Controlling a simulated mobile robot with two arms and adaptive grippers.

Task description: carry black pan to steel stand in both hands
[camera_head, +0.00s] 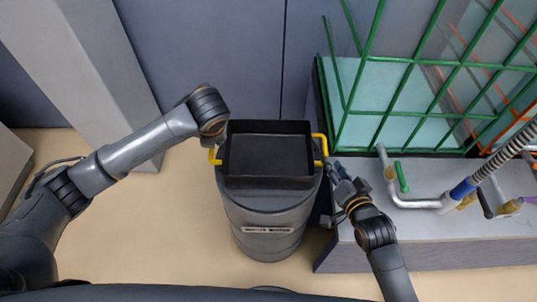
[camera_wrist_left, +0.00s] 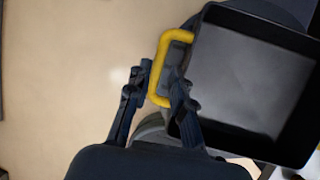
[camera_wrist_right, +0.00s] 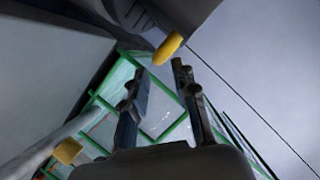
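The black pan (camera_head: 268,155) is a rectangular open tray with a yellow handle at each side, sitting on top of a grey drum (camera_head: 265,212). In the left wrist view, my left gripper (camera_wrist_left: 160,72) is open, with its fingers on either side of the pan's yellow left handle (camera_wrist_left: 165,50). The head view largely hides this gripper behind its wrist. My right gripper (camera_head: 333,170) is open beside the right handle (camera_head: 320,148). In the right wrist view, a yellow handle end (camera_wrist_right: 167,48) shows just beyond its empty fingertips. I cannot identify a steel stand.
A green cage (camera_head: 410,90) around a pale tank stands on a grey plinth (camera_head: 400,240) at right. Pipes and a ribbed hose (camera_head: 500,155) lie close to my right arm. A grey column (camera_head: 90,70) rises at left. The floor (camera_head: 140,230) at front left is clear.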

